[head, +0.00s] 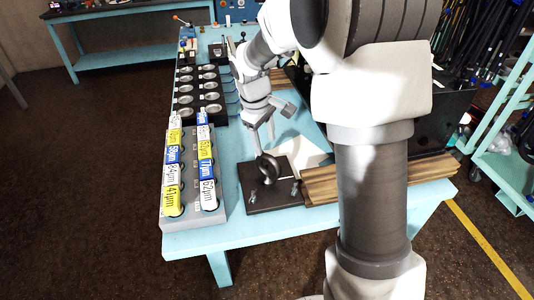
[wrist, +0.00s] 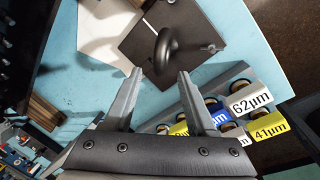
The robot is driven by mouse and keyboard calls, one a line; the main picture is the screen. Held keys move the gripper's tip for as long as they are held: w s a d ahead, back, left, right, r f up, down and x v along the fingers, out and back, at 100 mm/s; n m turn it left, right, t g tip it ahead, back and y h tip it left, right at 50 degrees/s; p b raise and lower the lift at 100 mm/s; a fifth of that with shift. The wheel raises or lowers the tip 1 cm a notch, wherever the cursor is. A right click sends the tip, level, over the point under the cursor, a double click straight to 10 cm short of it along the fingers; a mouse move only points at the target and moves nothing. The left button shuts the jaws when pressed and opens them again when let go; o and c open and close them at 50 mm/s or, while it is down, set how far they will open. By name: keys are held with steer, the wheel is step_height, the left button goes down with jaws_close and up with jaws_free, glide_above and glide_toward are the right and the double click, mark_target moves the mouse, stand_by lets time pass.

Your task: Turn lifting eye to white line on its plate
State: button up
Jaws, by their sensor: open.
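The dark lifting eye (head: 268,168) stands upright on a dark square plate (head: 264,203) near the front of the blue table. In the wrist view the eye (wrist: 163,50) rises from the plate (wrist: 190,18), just beyond my fingertips. My gripper (head: 262,143) is above and behind the eye in the head view. In the wrist view my gripper (wrist: 159,73) is open, one finger to each side of the eye's near end, with nothing visibly held.
A grey rack (head: 195,215) of labelled coloured containers stands left of the plate. Wooden blocks (head: 320,185) lie to its right, and a white sheet (head: 308,155) lies behind it. Small metal fittings (head: 294,188) sit on the plate. Black cup holders (head: 198,95) stand farther back.

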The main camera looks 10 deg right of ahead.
mark_target(268, 157)
steer(key=f, duration=0.4)
steer(key=d+f, duration=0.1)
steer(key=f, duration=0.1)
steer(key=shift+w, duration=0.4)
steer(key=shift+c, duration=0.4)
jaws_close()
